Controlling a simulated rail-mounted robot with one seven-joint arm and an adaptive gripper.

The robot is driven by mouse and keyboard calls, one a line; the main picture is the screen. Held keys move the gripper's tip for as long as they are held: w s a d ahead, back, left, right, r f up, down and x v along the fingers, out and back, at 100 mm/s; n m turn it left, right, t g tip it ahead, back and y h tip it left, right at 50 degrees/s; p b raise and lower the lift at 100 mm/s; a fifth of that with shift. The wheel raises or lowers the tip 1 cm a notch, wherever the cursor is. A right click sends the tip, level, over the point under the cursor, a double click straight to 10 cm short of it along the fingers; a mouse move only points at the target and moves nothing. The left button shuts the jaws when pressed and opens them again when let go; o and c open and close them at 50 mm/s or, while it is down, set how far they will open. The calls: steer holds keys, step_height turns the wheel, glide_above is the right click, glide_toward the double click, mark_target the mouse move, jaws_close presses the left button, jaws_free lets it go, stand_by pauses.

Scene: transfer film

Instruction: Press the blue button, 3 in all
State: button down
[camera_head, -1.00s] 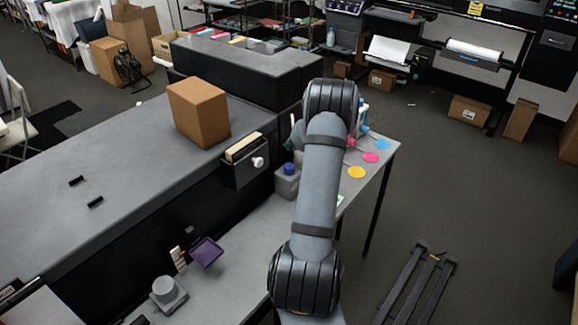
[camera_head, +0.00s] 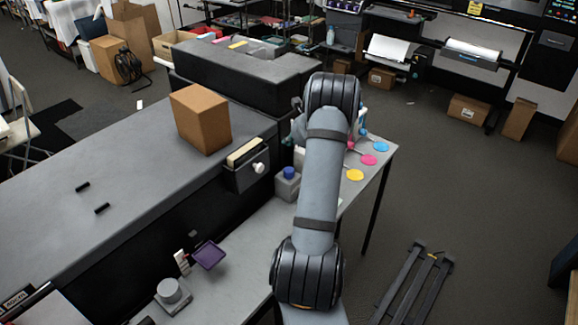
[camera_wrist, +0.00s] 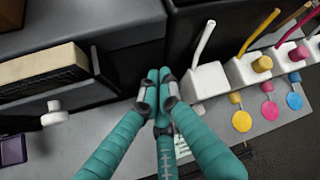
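The blue button (camera_head: 288,172) tops a small grey box (camera_head: 287,188) on the grey bench, left of my arm in the head view. I do not see the button in the wrist view, where my fingers cover the middle. In the head view my arm hides most of the gripper.
White bottles (camera_wrist: 245,68) with coloured caps and tubes stand right of my gripper, beside yellow (camera_wrist: 242,121), pink and blue discs. A cardboard box (camera_head: 201,118) sits on the dark machine.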

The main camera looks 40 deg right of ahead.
steer(key=shift+f, duration=0.2)
steer(key=b, duration=0.7)
glide_above(286, 168)
steer(key=s, duration=0.2)
step_height(286, 168, down, 8)
steer(key=shift+r, duration=0.15)
steer(key=shift+f+b, duration=0.45)
stand_by(0.5)
steer(key=shift+f+b, duration=0.4)
steer(key=shift+b, duration=0.2)
steer(key=shift+f+b, duration=0.8)
steer(key=shift+b, duration=0.05)
stand_by(0.8)
steer(key=shift+r, duration=0.1)
steer(key=shift+r+p, duration=0.95)
steer(key=shift+r, duration=0.15)
steer(key=shift+r, duration=0.1)
